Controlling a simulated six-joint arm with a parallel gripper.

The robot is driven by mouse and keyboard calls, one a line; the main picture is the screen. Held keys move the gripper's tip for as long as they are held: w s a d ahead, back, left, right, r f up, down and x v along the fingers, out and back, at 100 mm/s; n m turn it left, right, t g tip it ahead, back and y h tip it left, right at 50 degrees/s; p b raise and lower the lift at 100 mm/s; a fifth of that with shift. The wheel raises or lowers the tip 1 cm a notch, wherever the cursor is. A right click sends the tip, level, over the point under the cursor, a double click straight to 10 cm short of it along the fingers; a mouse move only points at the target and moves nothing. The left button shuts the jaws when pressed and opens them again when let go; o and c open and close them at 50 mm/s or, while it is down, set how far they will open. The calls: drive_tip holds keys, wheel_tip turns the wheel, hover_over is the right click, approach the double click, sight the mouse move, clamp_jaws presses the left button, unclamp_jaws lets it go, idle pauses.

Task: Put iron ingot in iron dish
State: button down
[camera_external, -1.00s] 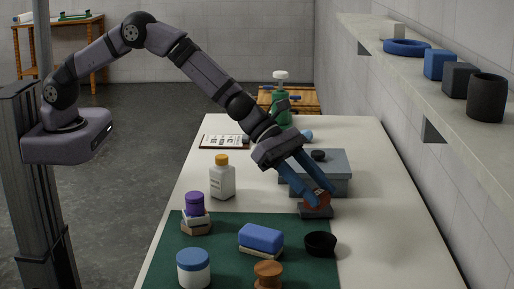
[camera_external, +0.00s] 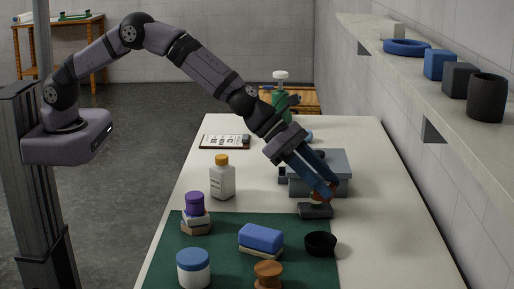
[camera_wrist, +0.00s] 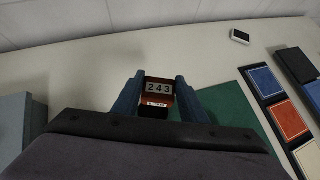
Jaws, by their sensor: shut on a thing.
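My gripper (camera_external: 326,192) is above the grey block-like thing (camera_external: 316,212) on the table, just behind the green mat. In the wrist view its two blue fingers (camera_wrist: 158,98) are on either side of a red-brown block (camera_wrist: 158,87) with a white label reading 243, and they are shut on it. I cannot tell if this block is the iron ingot. A black bowl (camera_external: 320,244) sits at the mat's right edge. No dish can be surely told as iron.
A grey box (camera_external: 325,182) stands behind the gripper. A white bottle (camera_external: 222,180), purple-topped stack (camera_external: 195,210), blue block (camera_external: 261,237), blue-lidded jar (camera_external: 194,270) and brown spool (camera_external: 268,274) stand left and in front. Black-framed coloured panels, including an orange one (camera_wrist: 290,121), lie right in the wrist view.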

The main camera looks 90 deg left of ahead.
drive_tip(key=shift+f+b, duration=3.55)
drive_tip(key=shift+f, duration=1.2)
drive_tip(key=shift+f, duration=0.1)
drive_tip(key=shift+f+b, duration=0.35)
drive_tip(key=shift+b, duration=0.05)
drive_tip(key=shift+f, duration=0.2)
drive_tip(key=c, duration=1.1)
unclamp_jaws()
